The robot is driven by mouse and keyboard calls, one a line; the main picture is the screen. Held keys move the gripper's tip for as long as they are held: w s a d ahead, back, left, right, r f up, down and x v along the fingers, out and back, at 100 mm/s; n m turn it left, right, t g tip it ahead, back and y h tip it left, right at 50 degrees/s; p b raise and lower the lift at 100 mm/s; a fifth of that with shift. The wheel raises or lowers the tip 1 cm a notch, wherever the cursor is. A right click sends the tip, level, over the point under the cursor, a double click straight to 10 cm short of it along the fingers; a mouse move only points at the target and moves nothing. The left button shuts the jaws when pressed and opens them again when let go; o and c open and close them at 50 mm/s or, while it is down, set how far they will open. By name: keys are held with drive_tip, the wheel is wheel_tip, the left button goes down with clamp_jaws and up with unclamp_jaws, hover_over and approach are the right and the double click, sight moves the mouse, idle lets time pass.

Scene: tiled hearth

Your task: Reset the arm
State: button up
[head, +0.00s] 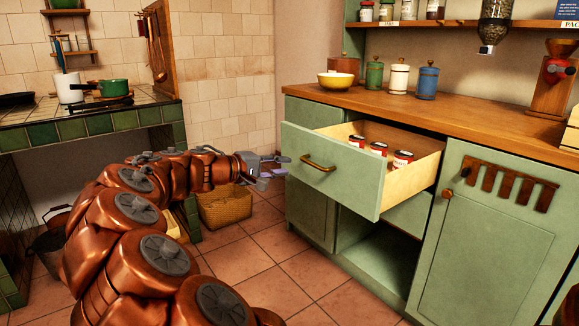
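My gripper (272,169) is at the end of my copper arm, near the middle of the head view. The arm reaches forward and to the right from the bottom left. The gripper is in front of and left of the open drawer (332,172), apart from it. Its fingers look spread with nothing between them, though they are small here. The drawer is pulled out of the green cabinet, and several red and white cans (378,149) stand in it.
A wooden counter (470,118) carries a yellow bowl (335,80) and canisters. A cabinet door (490,233) is at the right. A wicker basket (226,207) sits on the floor behind my arm. A tiled hearth (90,122) with a green pot (113,88) is at the left. Floor tiles before the cabinet are clear.

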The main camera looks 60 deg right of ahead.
drive_tip(key=shift+w+a, duration=0.15)
drive_tip(key=shift+a, duration=0.05)
idle(0.5)
drive_tip(key=s+a+r+n+t+y+p, duration=0.1)
drive_tip(key=s+a+r+y+p, duration=0.3)
drive_tip(key=a+p, duration=1)
drive_tip(key=s+a+r+n+t+y+p, duration=0.2)
drive_tip(key=s+a+r+y+p, duration=0.3)
drive_tip(key=a+r+p, duration=0.6)
drive_tip(key=s+a+r+n+t+y+p, duration=0.1)
drive_tip(key=s+a+r+y+p, duration=0.4)
drive_tip(key=a+p, duration=1.2)
drive_tip(key=s+a+r+n, duration=0.1)
drive_tip(key=a+r, duration=0.1)
drive_tip(key=a, duration=0.3)
drive_tip(key=shift+r+t, duration=0.25)
drive_tip(key=shift+t, duration=0.15)
